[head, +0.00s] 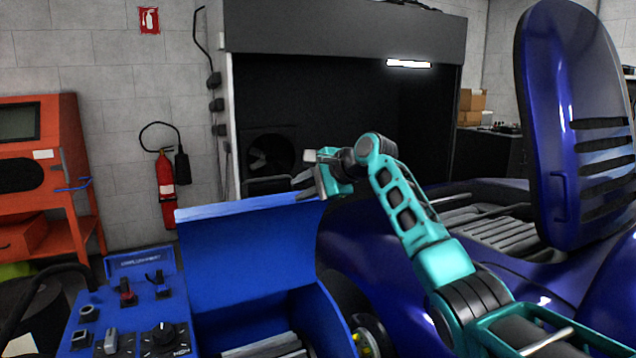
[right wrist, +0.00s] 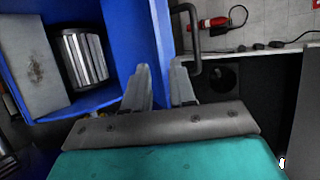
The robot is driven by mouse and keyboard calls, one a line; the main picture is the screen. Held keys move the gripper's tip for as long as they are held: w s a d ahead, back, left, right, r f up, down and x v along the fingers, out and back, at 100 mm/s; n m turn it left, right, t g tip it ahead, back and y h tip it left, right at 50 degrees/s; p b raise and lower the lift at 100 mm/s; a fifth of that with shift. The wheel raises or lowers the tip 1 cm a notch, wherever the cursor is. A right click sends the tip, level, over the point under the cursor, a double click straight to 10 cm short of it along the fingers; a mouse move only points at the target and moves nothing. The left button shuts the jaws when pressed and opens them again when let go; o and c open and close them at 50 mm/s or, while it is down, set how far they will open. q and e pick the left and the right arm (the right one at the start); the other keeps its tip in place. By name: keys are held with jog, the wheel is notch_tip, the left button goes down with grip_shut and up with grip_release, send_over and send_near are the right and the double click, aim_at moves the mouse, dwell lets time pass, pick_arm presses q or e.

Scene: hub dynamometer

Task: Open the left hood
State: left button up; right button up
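The left hood is most likely the blue panel (head: 250,245), which stands raised behind an open blue housing. A dark grey bar handle (right wrist: 196,42) is on its outer side in the right wrist view. My right gripper (head: 305,186) is at the top right edge of the panel. In the right wrist view its two fingers (right wrist: 160,92) are apart, with the panel edge running towards the gap between them. The right finger is near the handle; I cannot tell whether it touches. My left gripper is not in view.
A metal roller (right wrist: 80,58) shows inside the housing. A blue control panel (head: 130,310) with switches is at the lower left. A red fire extinguisher (head: 166,185) hangs on the wall.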

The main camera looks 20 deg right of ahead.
jog(key=shift+v, duration=2.2)
